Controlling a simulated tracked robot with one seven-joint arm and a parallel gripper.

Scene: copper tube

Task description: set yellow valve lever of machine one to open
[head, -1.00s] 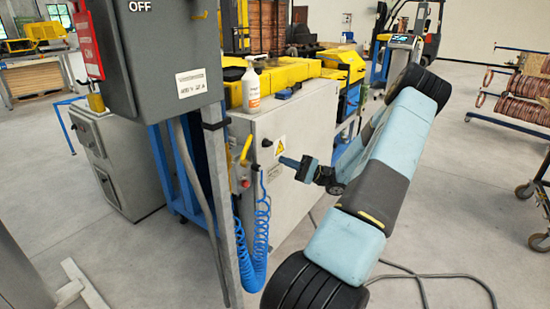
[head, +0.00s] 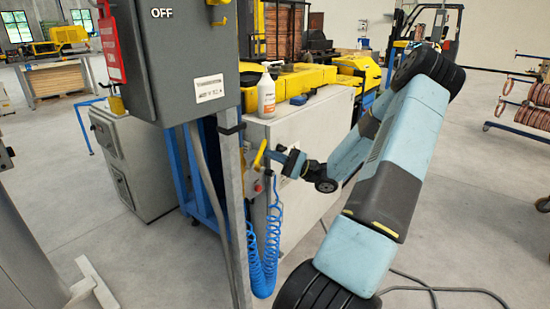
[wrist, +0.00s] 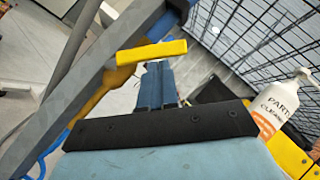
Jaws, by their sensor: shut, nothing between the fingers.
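The yellow valve lever (head: 260,156) stands up, slightly tilted, on the front post side of the grey machine cabinet, above a coiled blue air hose (head: 262,250). My gripper (head: 271,152) points left with its tips right beside the lever. In the wrist view the lever (wrist: 150,52) crosses just past the ends of my shut, empty fingers (wrist: 158,68); its bent yellow stem runs down to the left. I cannot tell whether the fingers touch it. The valve body is mostly hidden.
A grey upright post (head: 231,200) with a switch box (head: 185,60) marked OFF stands close left of the lever. A white spray bottle (head: 266,95) stands on the machine; it also shows in the wrist view (wrist: 285,105). The floor at right is open, with a cable.

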